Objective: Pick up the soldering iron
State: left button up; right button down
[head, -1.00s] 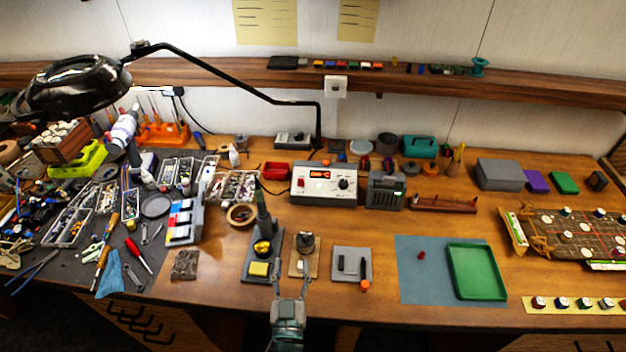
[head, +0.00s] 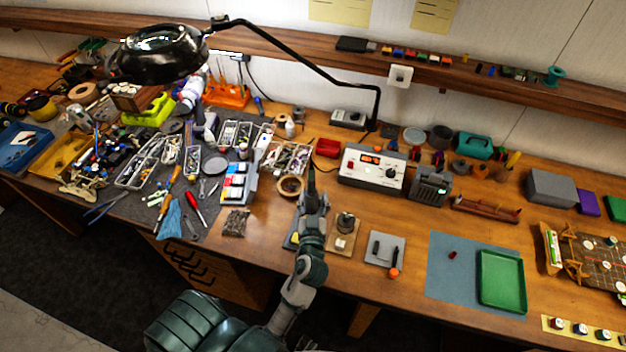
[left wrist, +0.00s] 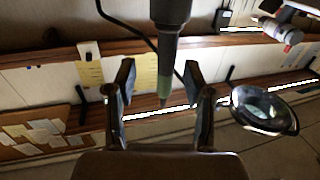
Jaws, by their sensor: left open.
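The soldering iron shows in the left wrist view (left wrist: 168,45) as a dark shaft with a greenish section and a narrow tip. In the head view only a thin dark upright part of it (head: 311,180) shows above my left gripper. My left gripper (head: 311,203) is open at the iron stand (head: 291,243), which it mostly covers. In the left wrist view the two fingers (left wrist: 161,88) stand on either side of the iron, with visible gaps. My right gripper is not in view.
A white soldering station (head: 372,170) stands behind the gripper. A tape roll (head: 291,186) lies to its left, and a small tan board (head: 343,238) to its right. Farther right are a blue mat (head: 453,285) and green tray (head: 502,281). A magnifier lamp (head: 160,50) overhangs the left side.

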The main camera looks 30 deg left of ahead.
aim_at(313, 187)
pick_arm(q)
jog(key=w+a+p, duration=0.1)
jog(key=w+a, duration=0.2)
jog(key=shift+w+a+p, duration=0.1)
jog(key=shift+w+p, duration=0.1)
jog(key=shift+p, duration=0.2)
jog(key=shift+w, duration=0.5)
jog(key=shift+d, duration=0.2)
jog(key=c, duration=0.3)
jog(key=shift+a, duration=0.15)
grip_shut()
jog(key=shift+a+f, duration=0.1)
